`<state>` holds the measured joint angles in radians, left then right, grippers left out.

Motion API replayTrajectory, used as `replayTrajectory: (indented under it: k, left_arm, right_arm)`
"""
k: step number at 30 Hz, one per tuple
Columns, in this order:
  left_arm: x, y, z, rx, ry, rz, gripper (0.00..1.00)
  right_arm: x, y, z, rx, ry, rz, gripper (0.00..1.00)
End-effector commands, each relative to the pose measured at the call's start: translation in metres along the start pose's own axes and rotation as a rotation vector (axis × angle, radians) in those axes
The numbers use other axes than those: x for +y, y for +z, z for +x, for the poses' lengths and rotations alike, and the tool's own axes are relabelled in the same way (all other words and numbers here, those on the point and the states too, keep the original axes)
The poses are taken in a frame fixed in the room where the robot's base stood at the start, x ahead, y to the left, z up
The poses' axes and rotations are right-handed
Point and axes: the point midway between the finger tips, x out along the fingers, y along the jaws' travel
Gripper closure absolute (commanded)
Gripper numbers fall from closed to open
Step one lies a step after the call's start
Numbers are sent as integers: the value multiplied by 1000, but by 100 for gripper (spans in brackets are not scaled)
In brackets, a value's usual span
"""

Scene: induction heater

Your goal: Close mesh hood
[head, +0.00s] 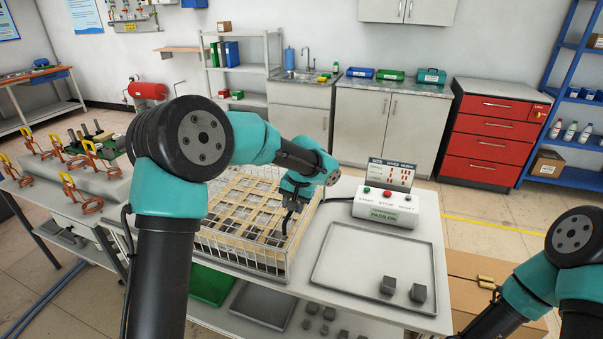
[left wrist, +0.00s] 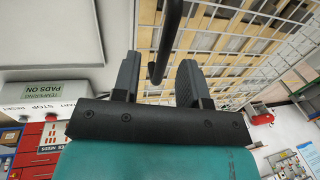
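The mesh hood (head: 243,262) is a pale wire cage around a wooden lattice (head: 236,205) at the middle of the bench; my left arm hides part of it. I cannot tell how far the hood is closed. My left gripper (head: 289,212) points down at the cage's right side. In the left wrist view the gripper (left wrist: 160,72) has its fingers apart, with a dark hooked rod (left wrist: 168,40) between them. Gaps show beside the rod, so it does not look clamped. My right arm shows at lower right, but its gripper is out of view.
A control box (head: 385,207) with buttons and a display stands right of the cage. A shallow tray (head: 345,262) with two dark blocks (head: 402,289) lies in front of it. Orange clamps (head: 78,200) stand at left.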

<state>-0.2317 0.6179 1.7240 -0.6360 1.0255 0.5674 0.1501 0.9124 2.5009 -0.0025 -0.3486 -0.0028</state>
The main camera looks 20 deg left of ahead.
Motion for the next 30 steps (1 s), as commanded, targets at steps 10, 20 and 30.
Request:
replayTrajectory:
  k: [10,20,30]
  left_arm:
    - [1,-1,-66,4,1,1,60]
    - [1,0,-128,4,2,1,60]
    - [1,0,-152,1,1,2,60]
  right_arm:
    - [0,0,0,0,0,0,21]
    - [0,0,0,0,0,0,21]
    - [0,0,0,0,0,0,21]
